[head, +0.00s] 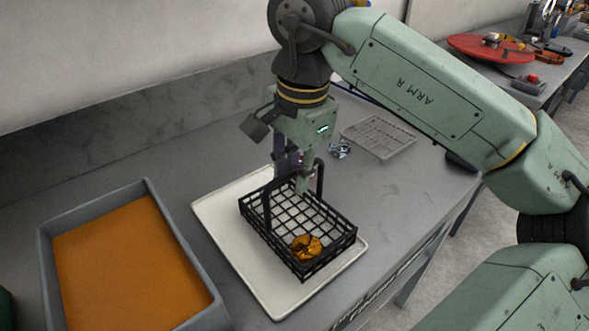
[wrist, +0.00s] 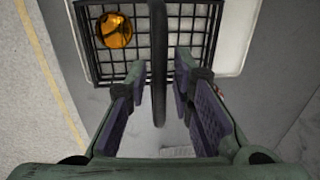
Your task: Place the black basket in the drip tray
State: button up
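The black wire basket (head: 330,222) sits level over the cream, shallow tray (head: 228,232), which looks like the drip tray. It appears to rest inside the tray's rim, though its underside is hidden. A copper coil (head: 306,247) lies in the basket and also shows in the wrist view (wrist: 113,30). My gripper (head: 299,183) is down at the basket's arched handle. In the wrist view, the handle (wrist: 158,60) runs between my fingers (wrist: 160,80), with gaps on both sides. The gripper is open and holds nothing.
A grey tub (head: 48,240) of orange liquid stands left of the tray. A grey wire rack (head: 380,135) and a small shiny crumpled item (head: 340,148) lie behind, to the right. The wall edges the grey bench (head: 200,160) at the back.

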jog(key=shift+o, duration=0.4)
jog(key=shift+r, duration=0.25)
notch_tip(320, 180, up, 12)
jog(key=s, duration=0.1)
jog(key=shift+d+f, duration=0.15)
jog(key=shift+d, duration=0.25)
